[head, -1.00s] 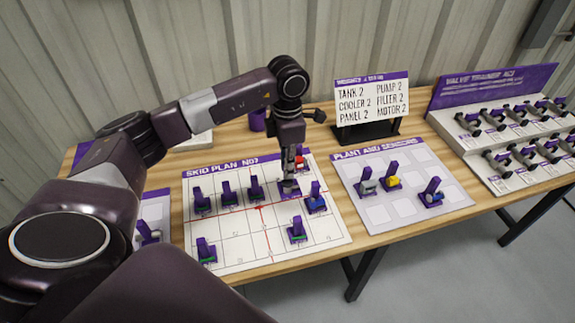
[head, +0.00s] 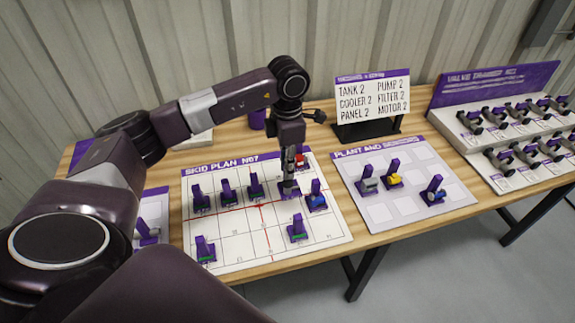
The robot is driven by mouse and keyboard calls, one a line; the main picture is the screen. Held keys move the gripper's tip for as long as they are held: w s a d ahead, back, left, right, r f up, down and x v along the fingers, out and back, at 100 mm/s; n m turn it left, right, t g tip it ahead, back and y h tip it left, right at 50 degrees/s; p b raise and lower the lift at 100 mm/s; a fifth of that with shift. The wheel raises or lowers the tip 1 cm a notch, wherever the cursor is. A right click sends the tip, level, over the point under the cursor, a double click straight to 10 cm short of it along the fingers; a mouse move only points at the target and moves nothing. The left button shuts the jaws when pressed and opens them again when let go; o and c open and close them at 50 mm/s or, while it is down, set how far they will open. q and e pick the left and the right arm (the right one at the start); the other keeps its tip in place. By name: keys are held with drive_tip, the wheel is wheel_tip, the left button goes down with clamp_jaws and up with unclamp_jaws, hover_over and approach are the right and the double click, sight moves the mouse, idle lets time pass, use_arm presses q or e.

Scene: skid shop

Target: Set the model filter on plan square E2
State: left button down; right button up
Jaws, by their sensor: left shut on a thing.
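The white skid plan board (head: 232,232) lies on the table with a purple title strip, grid lines and red lines. My left gripper (head: 289,183) points down over its upper right part. It is shut on a model with a purple base (head: 290,193), which is at or just above the board. The fingers hide most of this model, so I cannot tell its type from its shape. A red model (head: 301,162) stands just behind it, and a blue model (head: 317,199) just right of it. The square labels are too small to read, so I cannot pick out E2. My right gripper is not in view.
Several models with green parts stand on the plan, one (head: 297,230) just in front of the held model. The plant and sensors board (head: 385,215) holds 3 models. A list sign (head: 372,97) stands behind, and a valve rack (head: 490,120) at the right.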

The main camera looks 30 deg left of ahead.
sight(287, 189)
use_arm(q)
drive_tip(key=shift+f+b, duration=1.5)
drive_tip(key=shift+f, duration=0.6)
drive_tip(key=shift+f, duration=0.1)
drive_tip(key=shift+f+b, duration=0.4)
drive_tip(key=shift+b, duration=0.05)
drive_tip(key=shift+f+b, duration=1)
drive_tip(key=shift+f, duration=0.3)
drive_tip(key=shift+f, duration=0.1)
drive_tip(key=shift+f+b, duration=0.65)
drive_tip(key=shift+b, duration=0.05)
drive_tip(key=c, duration=1.8)
unclamp_jaws()
